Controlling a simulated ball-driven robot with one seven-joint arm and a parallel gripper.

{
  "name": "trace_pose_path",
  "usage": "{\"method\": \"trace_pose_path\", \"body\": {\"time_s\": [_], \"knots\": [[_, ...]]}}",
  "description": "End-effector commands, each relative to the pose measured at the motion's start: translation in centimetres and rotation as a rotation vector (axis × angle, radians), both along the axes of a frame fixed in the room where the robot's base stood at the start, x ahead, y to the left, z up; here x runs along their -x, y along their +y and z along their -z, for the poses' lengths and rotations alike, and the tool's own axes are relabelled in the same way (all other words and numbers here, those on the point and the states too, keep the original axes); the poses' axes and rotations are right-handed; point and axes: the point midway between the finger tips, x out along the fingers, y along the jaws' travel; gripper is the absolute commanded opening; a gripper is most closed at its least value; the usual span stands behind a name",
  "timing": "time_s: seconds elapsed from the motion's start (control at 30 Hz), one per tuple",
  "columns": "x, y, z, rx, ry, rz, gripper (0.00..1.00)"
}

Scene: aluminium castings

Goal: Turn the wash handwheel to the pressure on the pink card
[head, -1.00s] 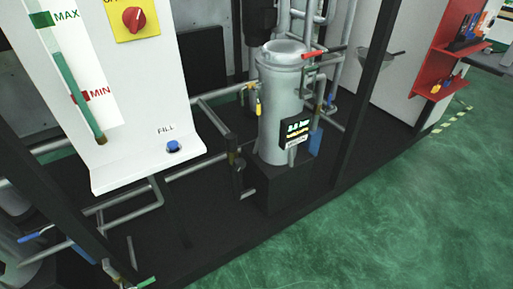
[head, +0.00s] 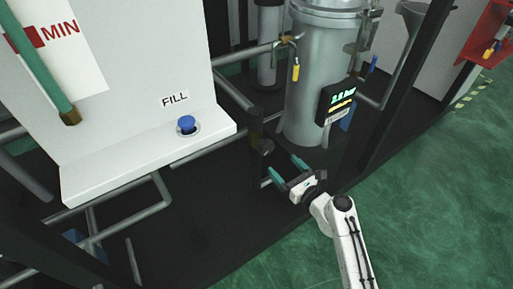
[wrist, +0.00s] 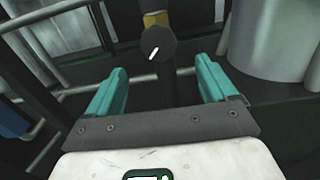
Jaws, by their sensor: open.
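The handwheel, a dark round knob with a white pointer line, is in the wrist view (wrist: 158,43), just beyond and between the fingers. In the head view the knob (head: 266,146) is small and dark on a black post. My gripper (head: 286,168) has two teal fingers, spread apart and empty, facing the knob from the right; they also show in the wrist view (wrist: 162,75). The knob looks clear of both fingers. A black display (head: 343,98) on the grey vessel shows green digits that look like 2.8 bar. No pink card is in view.
The grey cylindrical vessel (head: 318,80) stands behind the gripper. A white panel (head: 130,70) with a blue FILL button (head: 187,124) is to the left. A yellow-handled valve (head: 295,70) and pipes are above the knob. A black frame post (head: 405,90) rises at right; green floor is open beyond.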

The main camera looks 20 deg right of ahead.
Motion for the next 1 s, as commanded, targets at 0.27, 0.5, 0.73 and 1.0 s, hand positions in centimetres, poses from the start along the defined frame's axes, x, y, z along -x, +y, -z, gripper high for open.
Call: {"method": "trace_pose_path", "body": {"time_s": [0.27, 0.5, 0.73, 1.0], "knots": [[-4.3, 1.5, 0.0, 0.005, -0.003, -0.006, 0.85], [-7.9, 2.7, 0.1, 0.007, -0.001, -0.005, 0.85], [-9.6, 3.2, 0.0, 0.007, -0.001, -0.005, 0.85], [-9.7, 3.3, -0.1, 0.007, 0.000, -0.005, 0.85]]}}
